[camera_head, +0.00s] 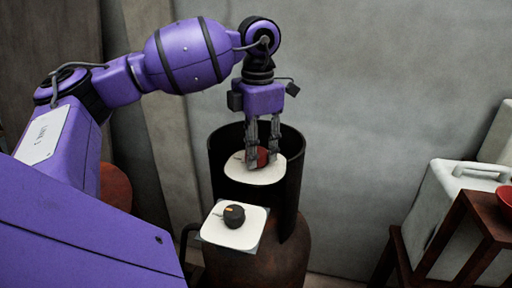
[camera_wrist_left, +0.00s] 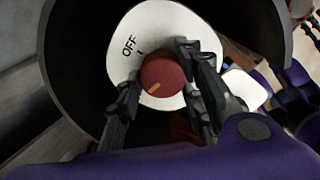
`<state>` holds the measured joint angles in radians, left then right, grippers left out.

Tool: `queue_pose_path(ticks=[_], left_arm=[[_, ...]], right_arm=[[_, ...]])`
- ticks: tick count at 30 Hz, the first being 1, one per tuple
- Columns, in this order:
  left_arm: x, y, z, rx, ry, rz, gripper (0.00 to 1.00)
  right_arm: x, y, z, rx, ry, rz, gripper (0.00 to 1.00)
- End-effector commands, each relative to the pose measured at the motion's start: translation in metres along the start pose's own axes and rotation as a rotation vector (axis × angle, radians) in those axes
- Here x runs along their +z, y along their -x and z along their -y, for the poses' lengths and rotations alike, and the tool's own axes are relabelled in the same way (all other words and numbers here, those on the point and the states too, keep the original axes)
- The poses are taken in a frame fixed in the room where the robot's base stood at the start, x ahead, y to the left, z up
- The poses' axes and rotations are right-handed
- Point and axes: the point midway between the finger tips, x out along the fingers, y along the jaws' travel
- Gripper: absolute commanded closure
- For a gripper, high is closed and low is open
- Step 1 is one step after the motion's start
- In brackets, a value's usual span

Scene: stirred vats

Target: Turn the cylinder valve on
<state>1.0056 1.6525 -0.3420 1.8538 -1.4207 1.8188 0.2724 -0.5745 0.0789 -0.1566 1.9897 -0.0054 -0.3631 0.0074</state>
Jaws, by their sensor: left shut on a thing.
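The cylinder valve is a round dark red knob (camera_head: 263,156) on a white plate (camera_head: 240,172) inside the dark open collar of a rusty cylinder (camera_head: 270,262). In the left wrist view the knob (camera_wrist_left: 164,72) has an orange mark pointing to the lower left. The word OFF and a short tick are printed on the plate (camera_wrist_left: 147,27) up and left of the knob. My left gripper (camera_head: 263,160) reaches down into the collar, shut on the knob with one finger on each side. The fingers hide part of the knob and plate. My right gripper is not in view.
A black knob (camera_head: 234,216) with an orange mark sits on a second white plate (camera_head: 253,237) in front of the collar. The collar wall (camera_head: 292,190) surrounds my fingers. A white container (camera_head: 455,205) and a brown wooden stand (camera_head: 480,225) with a red bowl are at right.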

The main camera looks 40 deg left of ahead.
Motion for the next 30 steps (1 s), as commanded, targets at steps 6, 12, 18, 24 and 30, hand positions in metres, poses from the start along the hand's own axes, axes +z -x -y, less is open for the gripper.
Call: queue_pose_path(ticks=[6, 12, 18, 24, 30], left_arm=[[0.0011, 0.0042, -0.0028, 0.007, 0.126, 0.007, 0.91], [0.0006, 0.0043, -0.0031, 0.008, 0.187, 0.004, 0.91], [0.0004, 0.0044, -0.0033, 0.008, 0.209, 0.003, 0.91], [0.0003, 0.0046, -0.0035, 0.008, 0.212, 0.003, 0.91], [0.0002, 0.0047, -0.0036, 0.008, 0.212, 0.003, 0.58]], right_arm=[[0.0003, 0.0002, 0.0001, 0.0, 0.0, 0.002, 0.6], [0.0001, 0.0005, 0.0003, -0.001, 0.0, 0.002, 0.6], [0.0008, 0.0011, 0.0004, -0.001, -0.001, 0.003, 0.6], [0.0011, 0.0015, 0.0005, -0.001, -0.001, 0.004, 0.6], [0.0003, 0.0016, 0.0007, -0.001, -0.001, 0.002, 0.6]])
